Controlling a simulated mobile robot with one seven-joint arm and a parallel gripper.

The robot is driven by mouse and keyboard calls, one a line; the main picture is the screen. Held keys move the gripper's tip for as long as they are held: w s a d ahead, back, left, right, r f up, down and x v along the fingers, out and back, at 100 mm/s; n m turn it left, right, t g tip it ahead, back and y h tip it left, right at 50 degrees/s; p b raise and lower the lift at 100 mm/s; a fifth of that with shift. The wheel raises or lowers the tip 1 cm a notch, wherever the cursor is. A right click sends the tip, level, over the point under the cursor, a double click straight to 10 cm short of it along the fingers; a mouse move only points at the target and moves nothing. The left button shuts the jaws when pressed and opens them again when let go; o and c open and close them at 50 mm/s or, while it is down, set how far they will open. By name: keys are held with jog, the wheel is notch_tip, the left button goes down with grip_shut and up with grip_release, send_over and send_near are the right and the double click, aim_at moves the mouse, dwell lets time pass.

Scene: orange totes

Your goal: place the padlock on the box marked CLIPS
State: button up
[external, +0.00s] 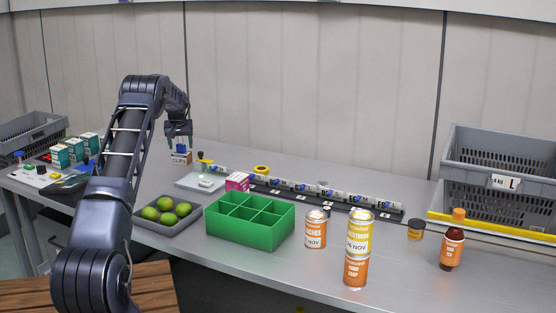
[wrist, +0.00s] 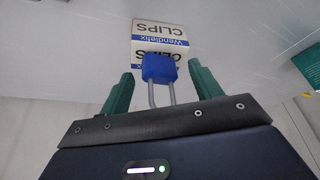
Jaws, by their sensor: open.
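The box marked CLIPS (external: 181,159) stands on the bench below my gripper in the external view. In the wrist view the box (wrist: 160,29) shows white faces with blue bands at the top. The blue padlock (wrist: 160,68) has its grey shackle toward me and its body against the box in the picture. It appears to be on top of the box; the exact contact is hard to see. My gripper (wrist: 160,82) is open, with a green finger on each side of the padlock and gaps between. It also shows just above the box in the external view (external: 179,144).
A green divided bin (external: 250,239) and a grey tray (external: 139,211) of limes stand nearer the front. A white scale (external: 202,182) is right of the box. Several small cartons (external: 60,157) stand left. Grey totes (external: 500,158) sit at both ends.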

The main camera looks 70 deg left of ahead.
jog(key=v, duration=1.1)
jog(key=shift+r, duration=0.25)
